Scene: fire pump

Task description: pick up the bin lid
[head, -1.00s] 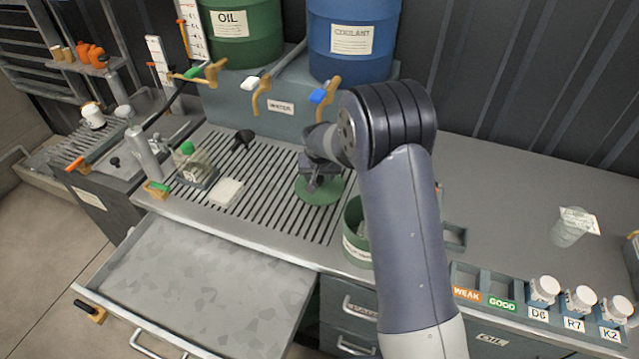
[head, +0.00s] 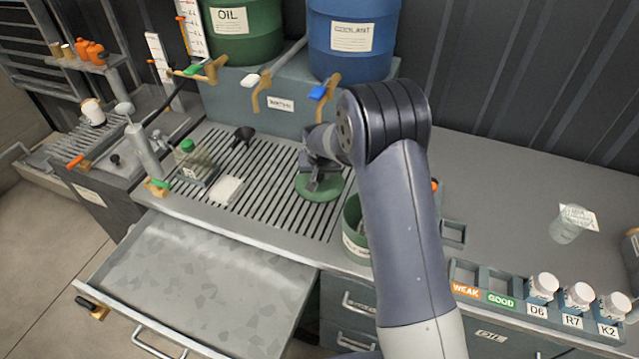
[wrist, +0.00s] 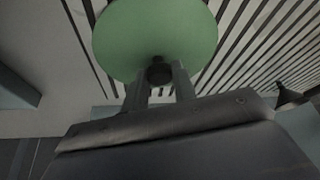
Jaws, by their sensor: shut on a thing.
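The bin lid (head: 318,190) is a round green disc over the slatted drain grate. It also fills the top of the wrist view (wrist: 150,35), with a dark knob (wrist: 159,72) at its near side. My gripper (head: 317,178) is above the lid, and its two fingers close on the knob in the wrist view (wrist: 159,80). I cannot tell whether the lid rests on the slats or hangs just above them. The green bin (head: 356,232) stands to the right of the lid, partly hidden behind my arm.
An open drawer (head: 200,280) juts out at the front left. A bottle with a green cap (head: 190,160), a white pad (head: 227,190) and a black funnel (head: 243,136) are left of the lid. Taps (head: 318,95) hang behind it. The counter at right is mostly clear.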

